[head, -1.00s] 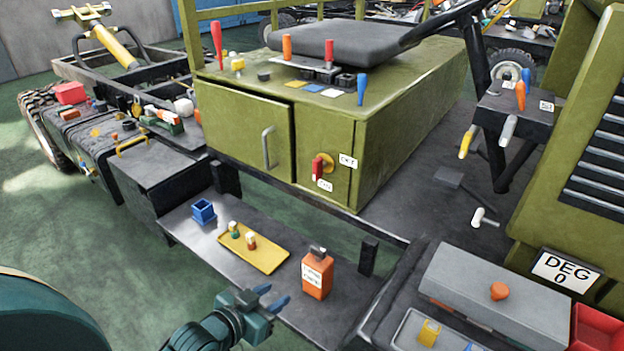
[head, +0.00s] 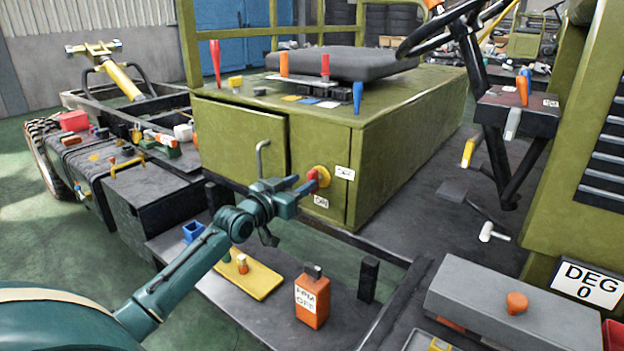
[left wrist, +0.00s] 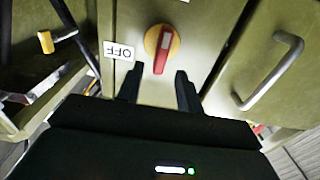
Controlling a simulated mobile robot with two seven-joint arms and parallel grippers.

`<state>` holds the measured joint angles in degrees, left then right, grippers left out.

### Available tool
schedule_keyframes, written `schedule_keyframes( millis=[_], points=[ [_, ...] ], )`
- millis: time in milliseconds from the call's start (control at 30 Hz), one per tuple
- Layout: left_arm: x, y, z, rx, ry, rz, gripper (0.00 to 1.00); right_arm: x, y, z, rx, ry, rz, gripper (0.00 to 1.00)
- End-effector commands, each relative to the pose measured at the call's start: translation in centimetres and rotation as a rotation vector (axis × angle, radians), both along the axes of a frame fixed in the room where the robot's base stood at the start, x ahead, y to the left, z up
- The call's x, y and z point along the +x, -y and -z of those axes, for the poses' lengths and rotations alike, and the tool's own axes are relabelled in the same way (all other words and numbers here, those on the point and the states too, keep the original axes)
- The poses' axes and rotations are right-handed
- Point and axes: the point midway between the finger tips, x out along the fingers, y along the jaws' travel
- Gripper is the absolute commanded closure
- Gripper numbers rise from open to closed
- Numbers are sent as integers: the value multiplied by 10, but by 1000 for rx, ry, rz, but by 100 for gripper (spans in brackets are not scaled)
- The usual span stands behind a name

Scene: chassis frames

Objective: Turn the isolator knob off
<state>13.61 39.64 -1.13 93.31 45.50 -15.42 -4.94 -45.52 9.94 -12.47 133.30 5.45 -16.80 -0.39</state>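The isolator knob (head: 323,174) is a red handle on a yellow disc on the olive cabinet's front panel. In the left wrist view the knob (left wrist: 165,50) shows close up, its white-marked end towards the partly visible label at the top edge. An OFF label (head: 344,173) sits to the knob's right and an ON label (head: 321,201) below it. My left gripper (head: 304,187) points at the knob. My right gripper is not in view.
A cabinet door with a grey handle (head: 262,158) is left of the knob. Below are a yellow tray (head: 256,283), a blue box (head: 193,231) and an orange bottle (head: 312,300) on a shelf. A grey box (head: 470,310) stands at the lower right.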

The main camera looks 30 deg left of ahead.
Motion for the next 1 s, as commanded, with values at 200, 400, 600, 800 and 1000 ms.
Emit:
schedule_keyframes(
  millis=[200, 400, 600, 800, 1000],
  points=[
    [33, 3, 1, -2, 1, 0, 64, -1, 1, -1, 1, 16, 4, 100],
    [48, 4, 1, 0, -1, 0, 64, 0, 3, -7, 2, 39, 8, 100],
    [51, 4, 1, 0, -1, 1, 64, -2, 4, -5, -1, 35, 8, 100],
    [51, 4, 1, 0, -1, 1, 68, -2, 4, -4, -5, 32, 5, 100],
    [51, 4, 1, 0, -1, 1, 84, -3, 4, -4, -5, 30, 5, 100]
  ],
)
